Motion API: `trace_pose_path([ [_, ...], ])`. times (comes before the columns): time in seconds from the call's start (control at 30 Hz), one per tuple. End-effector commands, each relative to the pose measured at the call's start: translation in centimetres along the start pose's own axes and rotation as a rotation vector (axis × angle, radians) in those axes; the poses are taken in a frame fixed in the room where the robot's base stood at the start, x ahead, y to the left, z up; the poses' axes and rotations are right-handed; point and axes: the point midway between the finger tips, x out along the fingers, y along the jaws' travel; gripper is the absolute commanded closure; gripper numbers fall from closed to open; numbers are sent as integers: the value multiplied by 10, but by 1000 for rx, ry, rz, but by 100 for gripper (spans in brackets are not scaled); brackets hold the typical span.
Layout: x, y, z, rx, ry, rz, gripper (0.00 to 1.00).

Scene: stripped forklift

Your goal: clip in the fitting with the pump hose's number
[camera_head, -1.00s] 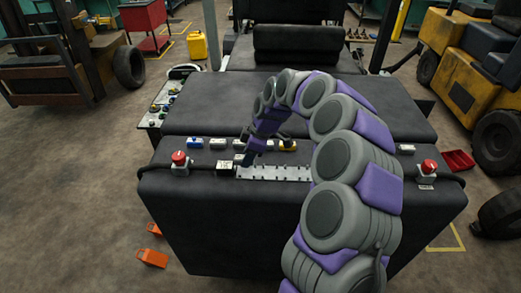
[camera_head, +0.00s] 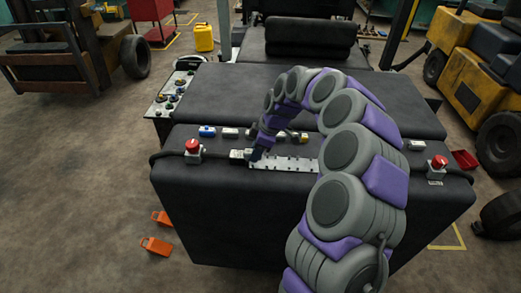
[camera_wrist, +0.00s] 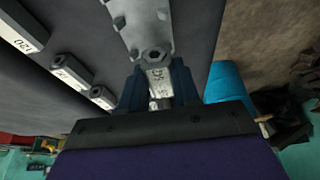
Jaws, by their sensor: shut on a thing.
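My gripper (camera_head: 256,154) is at the left end of a pale metal rail (camera_head: 290,164) on the black deck. In the wrist view its two blue fingers (camera_wrist: 158,88) are shut on a small grey fitting (camera_wrist: 158,76) with a dark marking that I cannot read clearly. The fitting is at the end of the rail (camera_wrist: 148,25); I cannot tell whether it is seated. Behind the rail stands a row of fittings: a blue one (camera_head: 207,131), a white one (camera_head: 230,132) and a yellow one (camera_head: 303,138). I see no number I can tie to the pump hose.
Red buttons stand on the deck at left (camera_head: 193,148) and right (camera_head: 438,163). A small white block (camera_head: 238,154) sits just left of my gripper. A control panel (camera_head: 175,95) is at the back left. A blue cylinder (camera_wrist: 226,82) is close beside the fingers in the wrist view.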

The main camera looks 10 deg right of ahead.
Motion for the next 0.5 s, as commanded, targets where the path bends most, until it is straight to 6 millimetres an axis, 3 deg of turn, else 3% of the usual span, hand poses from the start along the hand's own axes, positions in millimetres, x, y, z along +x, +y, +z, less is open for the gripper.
trace_pose_path([
  [0.23,2,1,6,2,-10,-7,100],
  [0.5,8,-7,-11,-3,-36,0,100],
])
